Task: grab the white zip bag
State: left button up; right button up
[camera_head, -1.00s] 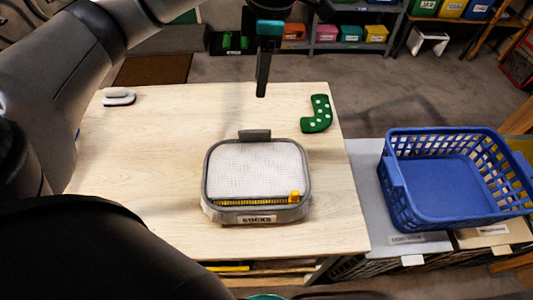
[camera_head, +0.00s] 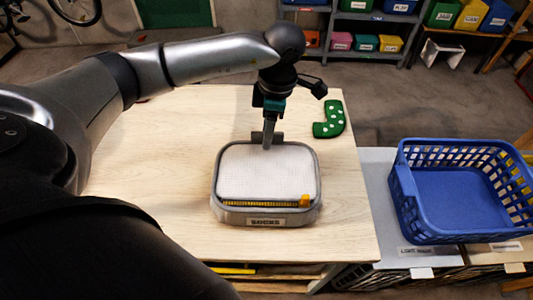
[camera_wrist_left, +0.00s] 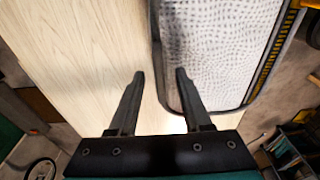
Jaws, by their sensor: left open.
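The white zip bag (camera_head: 268,172) lies flat on the wooden table, with a white mesh top, grey rim, yellow zip and a "SOCKS" label on its near side. My left gripper (camera_head: 268,146) is at that far edge, pointing down. In the left wrist view the left gripper (camera_wrist_left: 160,75) is open and empty. One finger shows over bare table and the other over the edge of the bag (camera_wrist_left: 215,45). Whether the fingers touch the bag cannot be told. My right gripper is not in view.
A green dotted sock-like item (camera_head: 329,120) lies on the table (camera_head: 165,190) at the far right. A blue basket (camera_head: 450,190) stands to the right of the table. Shelves with coloured bins are at the back. The table left of the bag is clear.

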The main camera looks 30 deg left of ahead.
pick_arm(q)
jog(key=shift+f, duration=0.45)
grip_shut()
dwell(1.1)
